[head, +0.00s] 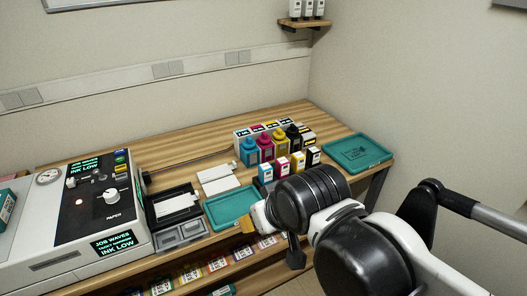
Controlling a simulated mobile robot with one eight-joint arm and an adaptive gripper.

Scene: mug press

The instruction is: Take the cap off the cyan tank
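Each narrows to a top, but the caps are too small to make out clearly. My arm reaches in from the lower right.
Small cartons, including a cyan-topped one (266,173), stand before the bottles. A teal tray (230,221) lies in front, another teal tray (357,167) at right. A printer-like machine (95,205) with "INK LOW" displays fills the left. Bare wood lies left of the bottles.

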